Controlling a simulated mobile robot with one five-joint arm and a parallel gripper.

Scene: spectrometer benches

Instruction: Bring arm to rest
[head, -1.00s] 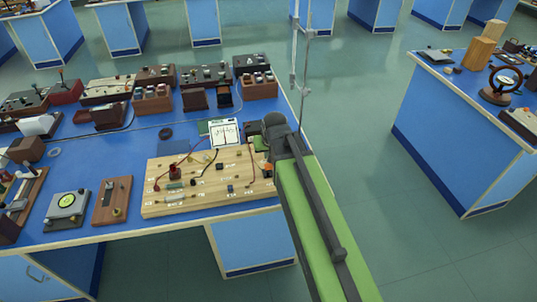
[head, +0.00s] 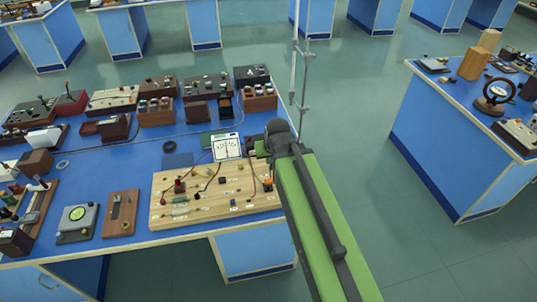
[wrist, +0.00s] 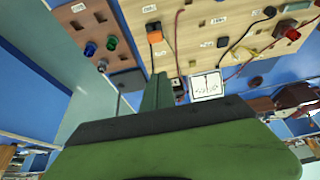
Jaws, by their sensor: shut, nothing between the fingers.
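My arm reaches up from the lower right in the head view, its green link ending at a dark joint over the right edge of the near blue bench.
The near bench (head: 120,170) holds several dark instrument boxes (head: 205,85) at its back and a grey device (head: 77,222) at left. A metal stand (head: 296,75) rises by its right edge. Open floor (head: 345,140) separates it from the right bench (head: 455,150).

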